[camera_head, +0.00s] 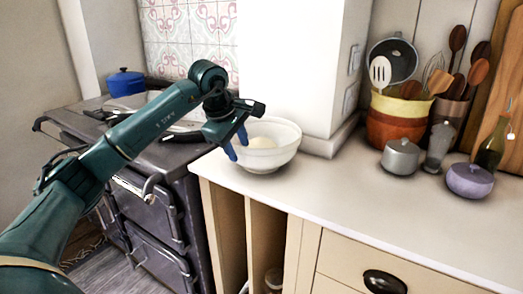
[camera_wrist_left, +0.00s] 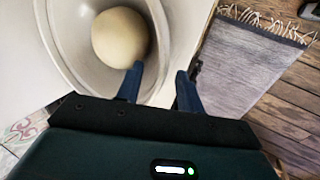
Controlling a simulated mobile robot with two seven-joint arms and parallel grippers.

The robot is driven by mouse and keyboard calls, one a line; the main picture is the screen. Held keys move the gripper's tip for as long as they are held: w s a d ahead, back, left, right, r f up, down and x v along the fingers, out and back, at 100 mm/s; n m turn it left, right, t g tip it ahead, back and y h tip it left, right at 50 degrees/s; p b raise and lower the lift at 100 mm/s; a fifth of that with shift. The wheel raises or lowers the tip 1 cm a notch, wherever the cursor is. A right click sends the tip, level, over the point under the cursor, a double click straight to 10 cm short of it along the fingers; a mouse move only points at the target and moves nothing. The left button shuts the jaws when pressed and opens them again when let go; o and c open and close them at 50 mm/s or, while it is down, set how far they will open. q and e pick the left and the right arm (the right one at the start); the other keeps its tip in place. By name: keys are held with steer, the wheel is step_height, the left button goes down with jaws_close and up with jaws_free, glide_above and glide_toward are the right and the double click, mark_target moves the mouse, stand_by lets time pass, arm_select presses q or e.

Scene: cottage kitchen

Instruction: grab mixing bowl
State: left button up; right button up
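The white mixing bowl (camera_head: 278,154) stands upright on the counter near its left end, with a pale round dough-like thing (camera_head: 262,143) inside. My left gripper (camera_head: 237,142) reaches down at the bowl's left rim. In the left wrist view, the bowl (camera_wrist_left: 75,50) fills the upper left and the pale round thing (camera_wrist_left: 120,37) shows inside it. The left gripper's fingers (camera_wrist_left: 158,88) are apart, one on the inner side of the bowl wall and one outside it, with the rim between them. My right gripper is out of view.
The dark stove (camera_head: 150,215) with a blue pot (camera_head: 126,82) stands left of the counter (camera_head: 345,205). A white wall corner (camera_head: 290,60) rises close behind the bowl. Utensil crocks (camera_head: 397,120), a grey pot (camera_head: 401,157) and a purple pot (camera_head: 470,180) stand farther right. The counter's middle is clear.

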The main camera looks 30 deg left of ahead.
mark_target(242, 156)
arm_select(q)
steer(key=x, duration=0.5)
steer(key=shift+a+f, duration=0.1)
steer(key=shift+f, duration=0.1)
steer(key=shift+s+r, duration=0.1)
jaws_close()
steer(key=shift+r, duration=0.15)
stand_by(0.9)
steer(key=shift+r, duration=0.25)
